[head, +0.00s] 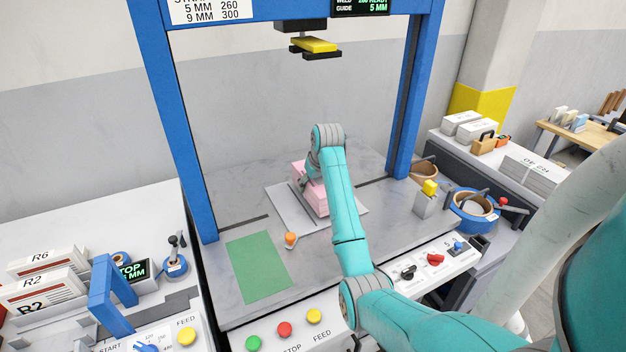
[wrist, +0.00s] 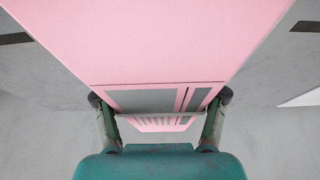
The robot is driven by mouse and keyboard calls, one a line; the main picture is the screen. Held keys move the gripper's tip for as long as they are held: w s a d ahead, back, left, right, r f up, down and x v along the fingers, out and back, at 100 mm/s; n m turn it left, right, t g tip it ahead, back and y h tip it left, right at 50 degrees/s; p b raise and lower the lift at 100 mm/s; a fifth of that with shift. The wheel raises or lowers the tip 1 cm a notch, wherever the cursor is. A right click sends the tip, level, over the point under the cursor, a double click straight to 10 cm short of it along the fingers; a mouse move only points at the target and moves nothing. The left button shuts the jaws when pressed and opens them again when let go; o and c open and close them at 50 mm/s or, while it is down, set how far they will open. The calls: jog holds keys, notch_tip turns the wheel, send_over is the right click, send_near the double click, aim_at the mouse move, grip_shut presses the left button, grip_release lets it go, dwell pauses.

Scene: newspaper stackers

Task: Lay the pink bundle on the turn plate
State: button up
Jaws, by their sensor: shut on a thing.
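The pink bundle (head: 314,194) is at the light grey turn plate (head: 285,208) in the middle of the machine table. My gripper (head: 304,184) is at the bundle's far left end in the head view, partly hidden behind my arm. In the wrist view the pink bundle (wrist: 160,45) fills the upper middle. The two fingers of my gripper (wrist: 160,112) are shut on its sides near a grey printed panel. Whether the bundle touches the plate or hangs just above it, I cannot tell.
A blue frame (head: 175,110) stands around the table, with a yellow-and-black head (head: 315,45) above. A control panel with buttons (head: 284,329) lines the front edge. A blue strap reel (head: 474,209) stands right.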

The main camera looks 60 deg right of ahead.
aim_at(317, 180)
jog(key=shift+f, duration=0.7)
dwell(0.7)
jog(key=o, duration=1.9)
jog(key=shift+f, duration=0.1)
jog(key=shift+v, duration=3.8)
jog(key=shift+w, duration=0.1)
